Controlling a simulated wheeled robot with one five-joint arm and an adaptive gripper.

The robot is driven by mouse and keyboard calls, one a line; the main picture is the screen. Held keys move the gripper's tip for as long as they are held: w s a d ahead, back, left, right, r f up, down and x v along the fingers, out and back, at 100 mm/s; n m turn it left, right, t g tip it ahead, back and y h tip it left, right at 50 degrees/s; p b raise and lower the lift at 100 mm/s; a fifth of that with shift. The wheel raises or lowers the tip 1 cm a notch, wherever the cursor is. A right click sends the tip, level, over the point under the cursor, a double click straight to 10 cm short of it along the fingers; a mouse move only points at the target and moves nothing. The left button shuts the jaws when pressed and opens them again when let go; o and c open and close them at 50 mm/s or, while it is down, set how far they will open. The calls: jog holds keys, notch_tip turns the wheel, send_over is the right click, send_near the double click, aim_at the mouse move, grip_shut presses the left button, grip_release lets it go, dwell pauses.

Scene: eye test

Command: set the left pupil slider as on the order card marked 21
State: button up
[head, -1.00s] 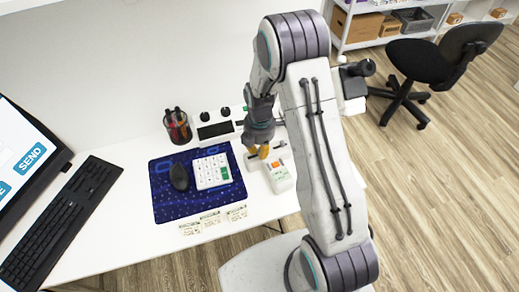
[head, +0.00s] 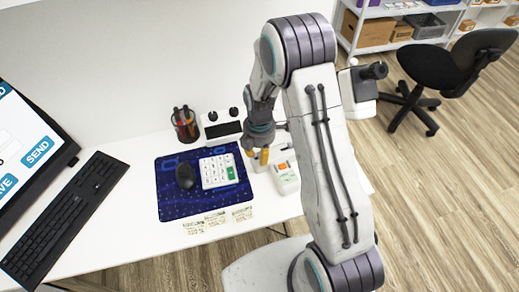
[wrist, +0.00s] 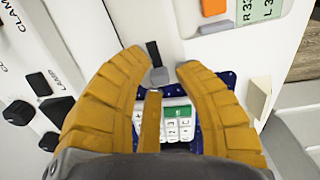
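My gripper (wrist: 163,62) is open, its yellow fingertips apart on either side of a small grey slider knob (wrist: 158,77). The knob sits by a dark slot (wrist: 153,51) on a white surface; I cannot tell if a finger touches it, and its label is not visible. In the head view my gripper (head: 258,157) points down at the right of the blue mat, its fingers partly hidden by my arm. A white device with an orange button (head: 286,177) is beside it; its display (wrist: 259,8) shows R and L figures, partly cut off. Several paper cards (head: 215,219) lie at the table's front edge, too small to read.
A white keypad (head: 217,171) and black mouse (head: 185,176) lie on the blue mat (head: 176,207). A pen cup (head: 185,124) and a knobbed white box (head: 222,126) stand behind. A black keyboard (head: 62,215) and monitor are at left.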

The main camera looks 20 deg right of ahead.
aim_at(260, 155)
notch_tip(260, 155, up, 12)
dwell(0.6)
dwell(0.5)
jog(key=s+m+g, duration=0.2)
jog(key=s+m, duration=1)
jog(key=m, duration=0.5)
jog(key=s+d+r+m+t, duration=0.2)
jog(key=s+r+t, duration=0.3)
jog(key=s+r, duration=0.4)
jog(key=shift+s+d+r+t, duration=0.2)
jog(key=shift+s+r+t, duration=0.15)
jog(key=shift+r, duration=1.05)
